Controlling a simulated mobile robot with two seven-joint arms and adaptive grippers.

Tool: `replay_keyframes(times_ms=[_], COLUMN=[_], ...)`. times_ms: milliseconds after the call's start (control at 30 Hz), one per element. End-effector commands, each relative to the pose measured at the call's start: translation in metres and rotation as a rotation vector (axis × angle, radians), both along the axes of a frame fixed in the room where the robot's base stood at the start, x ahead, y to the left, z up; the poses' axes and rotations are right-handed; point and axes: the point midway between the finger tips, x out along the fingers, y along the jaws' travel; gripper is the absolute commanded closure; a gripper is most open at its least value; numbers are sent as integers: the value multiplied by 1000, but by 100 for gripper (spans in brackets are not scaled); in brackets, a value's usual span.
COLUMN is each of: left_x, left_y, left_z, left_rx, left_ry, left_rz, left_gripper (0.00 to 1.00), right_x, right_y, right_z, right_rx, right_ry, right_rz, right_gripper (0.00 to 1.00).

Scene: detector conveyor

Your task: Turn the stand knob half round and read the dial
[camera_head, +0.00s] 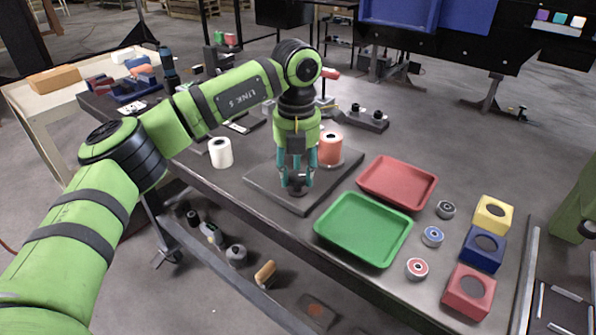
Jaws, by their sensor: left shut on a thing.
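My left gripper (296,185) reaches down from above over a square grey base plate (268,182) on the dark table. Its teal fingers are shut on a small dark knob (297,187) that stands on the plate. The fingers hide much of the knob. I cannot make out a dial; the arm and gripper may cover it. My right gripper is not in view; only a green part of my right arm shows at the right edge.
A green tray (322,231) and a red tray (433,186) lie right of the plate. Yellow (507,213), blue (484,262) and red (464,306) blocks stand near the right end, beside several small rollers. A white spool (221,153) and an orange-red spool (330,149) stand near the plate.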

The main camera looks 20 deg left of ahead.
Motion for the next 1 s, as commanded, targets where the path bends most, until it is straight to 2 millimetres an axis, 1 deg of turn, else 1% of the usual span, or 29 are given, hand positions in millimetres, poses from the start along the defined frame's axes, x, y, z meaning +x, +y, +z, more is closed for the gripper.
replay_keyframes(times_ms=[300,600,800,1000], left_x=[-3,-4,-4,-4], left_y=[-1,-3,-4,-5], left_z=[-3,-4,-5,-5], left_rx=[5,6,6,8], left_ry=[13,16,16,17], left_rz=[298,546,662,731], left_gripper=[93,93,93,93], right_x=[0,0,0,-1], right_y=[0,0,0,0], right_z=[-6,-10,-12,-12], right_rx=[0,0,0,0], right_ry=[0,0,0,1], right_rz=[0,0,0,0], right_gripper=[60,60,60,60])
